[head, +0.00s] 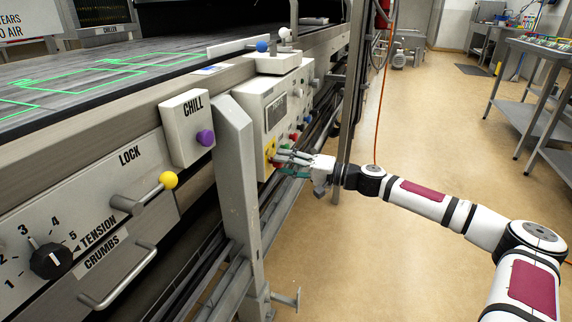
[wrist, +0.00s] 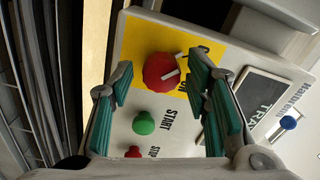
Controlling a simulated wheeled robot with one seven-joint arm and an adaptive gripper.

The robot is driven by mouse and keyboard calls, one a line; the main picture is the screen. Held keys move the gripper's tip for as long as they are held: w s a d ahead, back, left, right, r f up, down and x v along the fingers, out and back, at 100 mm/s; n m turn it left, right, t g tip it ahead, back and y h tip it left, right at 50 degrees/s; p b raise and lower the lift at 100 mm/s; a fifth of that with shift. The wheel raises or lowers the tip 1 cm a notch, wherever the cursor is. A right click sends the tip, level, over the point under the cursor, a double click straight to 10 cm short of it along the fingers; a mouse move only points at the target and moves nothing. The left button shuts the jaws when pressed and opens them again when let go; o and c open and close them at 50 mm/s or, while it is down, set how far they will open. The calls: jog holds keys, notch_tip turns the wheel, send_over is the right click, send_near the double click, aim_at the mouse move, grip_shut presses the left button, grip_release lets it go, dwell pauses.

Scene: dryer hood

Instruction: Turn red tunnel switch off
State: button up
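The red rotary switch (wrist: 161,71) sits on a yellow plate (wrist: 135,35) on a pale control panel. It has a white pointer mark, and the lettering beside it is partly hidden by a finger. My gripper (wrist: 163,76) is open, with a green-padded finger on each side of the switch in the wrist view. I cannot tell whether either finger touches it. In the head view my gripper (head: 288,160) reaches the panel from the right, at the yellow plate (head: 269,150), and mostly covers the switch.
A green START button (wrist: 144,123) and a red STOP button (wrist: 133,152) lie near the switch, between my fingers in the picture. A blue knob (wrist: 288,122) is to the right. A steel post (head: 238,190) stands left of the panel. The floor (head: 430,130) to the right is open.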

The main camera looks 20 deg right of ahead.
jog(key=v, duration=1.2)
dwell(0.4)
